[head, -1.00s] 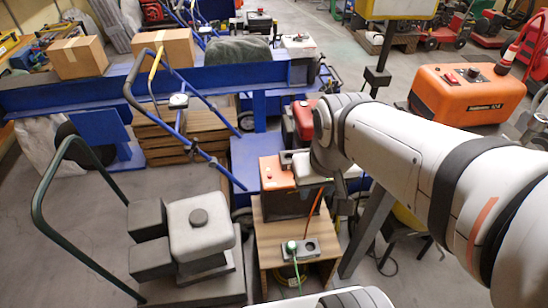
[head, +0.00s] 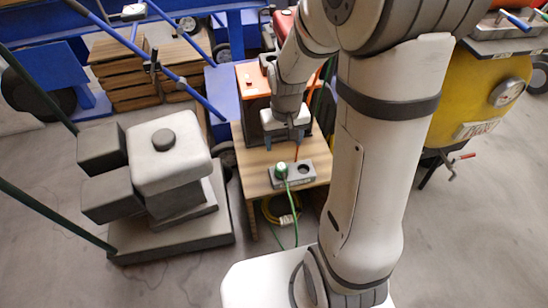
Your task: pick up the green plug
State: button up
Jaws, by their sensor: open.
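The green plug (head: 281,169) sits upright in the left socket of a grey socket block (head: 308,181), and a green cable hangs from it over the stand's front edge. The block's right socket is empty. The block rests on a small wooden stand (head: 252,180). My gripper (head: 284,143) points down just behind the plug and block, above the wooden top and apart from the plug. It is open, with nothing seen between its fingers.
An orange box (head: 252,82) stands at the back of the stand, close to my gripper. A grey engine machine (head: 170,160) is at left. A yellow tank (head: 490,90) is at right. A coiled yellow cable (head: 283,210) hangs under the stand. Grey floor is free at front left.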

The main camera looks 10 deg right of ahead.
jog(key=b, duration=0.3)
send_over(282, 166)
jog(key=f, duration=0.7)
jog(key=shift+s+a+f, duration=0.15)
jog(key=shift+a+f, duration=0.05)
jog(key=shift+f, duration=0.15)
notch_tip(282, 166, down, 8)
jog(key=b, duration=0.3)
jog(key=shift+d, duration=0.15)
jog(key=shift+r, duration=0.15)
jog(key=c, duration=1.1)
